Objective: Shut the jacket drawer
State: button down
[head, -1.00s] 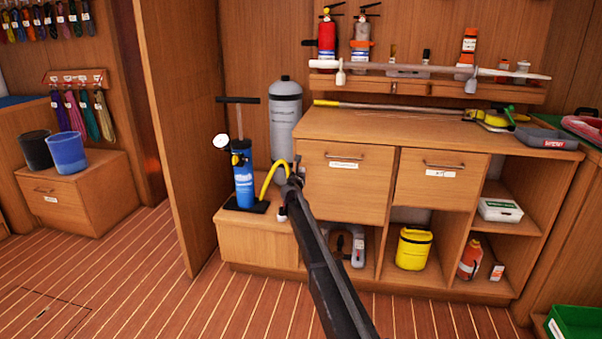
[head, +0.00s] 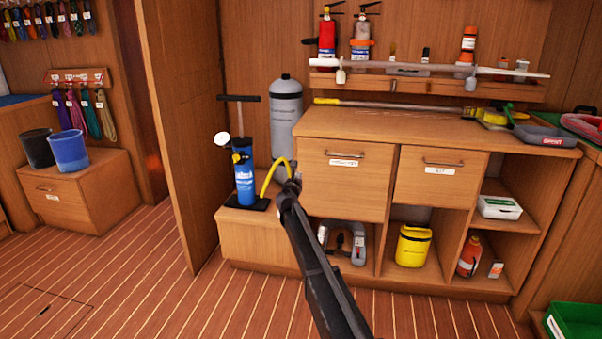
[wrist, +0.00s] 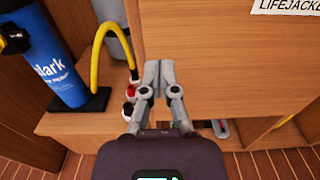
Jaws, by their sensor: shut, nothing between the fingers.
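The jacket drawer (head: 345,188) is the left wooden drawer under the counter, with a bar handle and a white label. In the wrist view its front (wrist: 225,65) fills the upper right, with part of a label reading "LIFEJACKE". It seems to stand slightly proud of the cabinet, but how far is hard to tell. My gripper (head: 293,180) is at the drawer's left edge, low on the front. In the wrist view its fingers (wrist: 158,75) are together and empty, pointing at the drawer's left part. Whether they touch it is not clear.
A blue pump (head: 243,180) with a yellow hose (head: 272,172) stands on a low ledge close left of my gripper. A grey cylinder (head: 285,110) is behind. Another drawer (head: 436,182) is to the right. The striped floor in front is clear.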

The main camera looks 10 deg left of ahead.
jog(key=s, duration=0.7)
jog(key=shift+a, duration=0.1)
jog(key=s+d+f+m+g+h, duration=0.25)
jog(key=s+d+m, duration=0.35)
jog(key=d, duration=0.4)
jog(key=s+d+f+m+g+h, duration=0.1)
jog(key=s+d+f+m+g, duration=0.3)
jog(key=d+m, duration=0.45)
jog(key=s+d+f+m+g+h, duration=0.25)
jog(key=s+d+m, duration=0.35)
jog(key=d, duration=0.5)
jog(key=s+d+f+m+g+y+p, duration=0.1)
jog(key=s+d+f+m+g+y, duration=0.15)
jog(key=s+m, duration=0.45)
jog(key=s+d+f+m+g+y+p, duration=0.1)
jog(key=s+d+f+m+g+y, duration=0.2)
jog(key=s, duration=0.9)
jog(key=s+d+f+m+g+y, duration=0.15)
jog(key=s+m+g, duration=0.3)
jog(key=s, duration=0.45)
notch_tip(320, 180, up, 37)
jog(key=t+p, duration=0.1)
jog(key=p, duration=3.6)
jog(key=shift+d+m+p, duration=0.15)
jog(key=shift+m+p, duration=0.15)
